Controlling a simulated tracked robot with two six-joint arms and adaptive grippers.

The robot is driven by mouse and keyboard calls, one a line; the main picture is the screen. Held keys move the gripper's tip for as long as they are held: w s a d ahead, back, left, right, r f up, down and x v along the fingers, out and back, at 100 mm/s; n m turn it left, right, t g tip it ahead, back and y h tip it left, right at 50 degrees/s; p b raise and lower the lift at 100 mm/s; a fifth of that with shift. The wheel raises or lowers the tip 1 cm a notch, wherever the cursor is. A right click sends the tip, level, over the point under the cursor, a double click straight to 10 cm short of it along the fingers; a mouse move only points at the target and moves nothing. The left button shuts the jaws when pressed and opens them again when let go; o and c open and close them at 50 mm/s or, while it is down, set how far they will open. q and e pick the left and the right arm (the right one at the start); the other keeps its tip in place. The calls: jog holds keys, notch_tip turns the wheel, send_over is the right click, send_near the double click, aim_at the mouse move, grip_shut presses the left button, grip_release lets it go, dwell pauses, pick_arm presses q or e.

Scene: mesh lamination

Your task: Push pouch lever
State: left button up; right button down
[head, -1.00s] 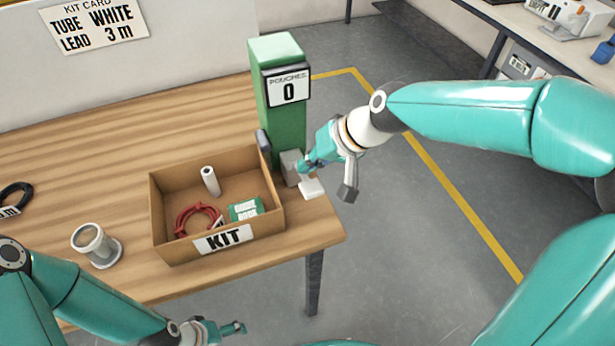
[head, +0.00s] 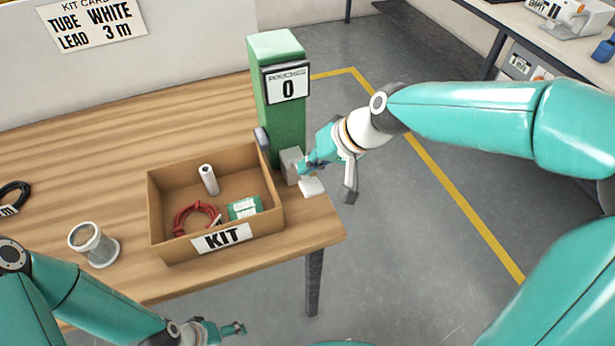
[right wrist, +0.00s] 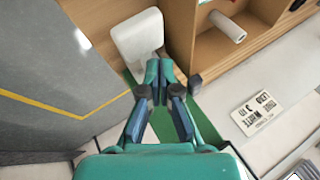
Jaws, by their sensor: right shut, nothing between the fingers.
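The paddle also shows in the right wrist view (right wrist: 138,40). My right gripper (head: 302,169) is shut and empty, its fingertips (right wrist: 153,82) close by the paddle; I cannot tell if they touch. My left gripper (head: 238,328) is low at the front, in front of the table; its jaws are too small to read.
A cardboard KIT box (head: 160,215) left of the dispenser holds a white roll (head: 208,179), a red lead coil (head: 193,217) and a green packet (head: 244,208). A round container (head: 93,245) and a black coil (head: 12,198) lie further left. Open floor is to the right.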

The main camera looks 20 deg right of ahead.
aim_at(312, 179)
jog(key=shift+s+f+b, duration=0.25)
jog(key=shift+f+b, duration=0.6)
jog(key=shift+f, duration=0.05)
jog(key=shift+s+f+b, duration=0.2)
jog(key=shift+f+b, duration=0.6)
jog(key=shift+f, duration=0.1)
dwell(1.4)
jog(key=shift+w+r+p, duration=0.2)
jog(key=shift+r+p, duration=0.7)
jog(key=shift+r, duration=0.2)
jog(key=shift+w+r+p, duration=0.2)
jog(key=shift+r+p, duration=0.65)
jog(key=shift+r, duration=0.25)
jog(key=r+p, duration=0.2)
jog(key=w+r+p, duration=0.1)
jog(key=r+p, duration=0.1)
jog(key=shift+r, duration=0.35)
jog(key=shift+w, duration=0.1)
jog(key=shift+r, duration=0.1)
dwell(0.8)
jog(key=r, duration=0.1)
jog(key=w+r+p, duration=0.1)
jog(key=r, duration=0.1)
jog(key=shift+w+r, duration=0.1)
jog(key=shift+r, duration=0.2)
